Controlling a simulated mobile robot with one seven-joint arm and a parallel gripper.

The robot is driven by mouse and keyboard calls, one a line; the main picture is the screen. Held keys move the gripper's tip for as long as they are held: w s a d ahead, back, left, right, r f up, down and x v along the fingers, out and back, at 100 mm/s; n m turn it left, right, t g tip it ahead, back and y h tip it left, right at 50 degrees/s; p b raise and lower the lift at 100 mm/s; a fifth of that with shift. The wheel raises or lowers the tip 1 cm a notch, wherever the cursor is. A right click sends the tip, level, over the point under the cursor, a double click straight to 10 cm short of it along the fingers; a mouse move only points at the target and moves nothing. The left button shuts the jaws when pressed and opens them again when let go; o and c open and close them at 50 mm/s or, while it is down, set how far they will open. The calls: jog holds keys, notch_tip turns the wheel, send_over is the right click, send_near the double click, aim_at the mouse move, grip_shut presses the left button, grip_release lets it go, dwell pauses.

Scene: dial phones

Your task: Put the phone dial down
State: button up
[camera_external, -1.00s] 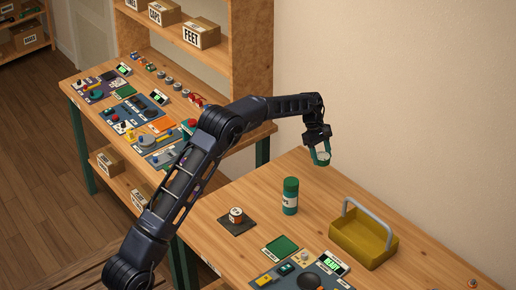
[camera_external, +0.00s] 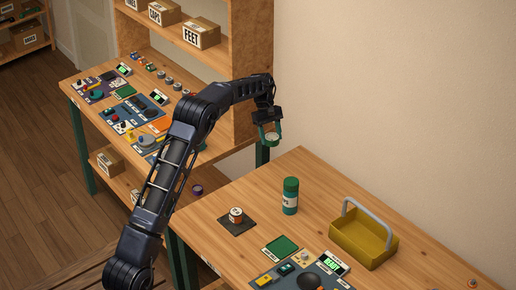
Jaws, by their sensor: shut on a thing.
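My gripper (camera_external: 271,141), with teal fingers, is shut on a small whitish round piece, which looks like the phone dial (camera_external: 271,136). It holds the piece in the air, near the right end of the back workbench and beyond the far corner of the front table (camera_external: 232,190). The fingers cover part of the piece, and its face is too small to make out. A dark square pad (camera_external: 246,230) on the front table bears a small round labelled tin (camera_external: 236,214).
A green jar (camera_external: 290,196) and a yellow handled tray (camera_external: 362,238) stand on the front table. A green mat (camera_external: 281,246) and a parts panel lie at its front. The back workbench (camera_external: 84,76) is crowded with parts. The table's far corner is clear.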

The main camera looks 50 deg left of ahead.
aim_at(272, 182)
notch_tip(272, 182, down, 20)
jog(key=shift+r, duration=0.25)
dwell(0.4)
jog(key=shift+f, duration=0.15)
jog(key=o, duration=1)
jog(key=shift+o, duration=0.2)
jog(key=v, duration=1.2)
jog(key=shift+r, duration=0.25)
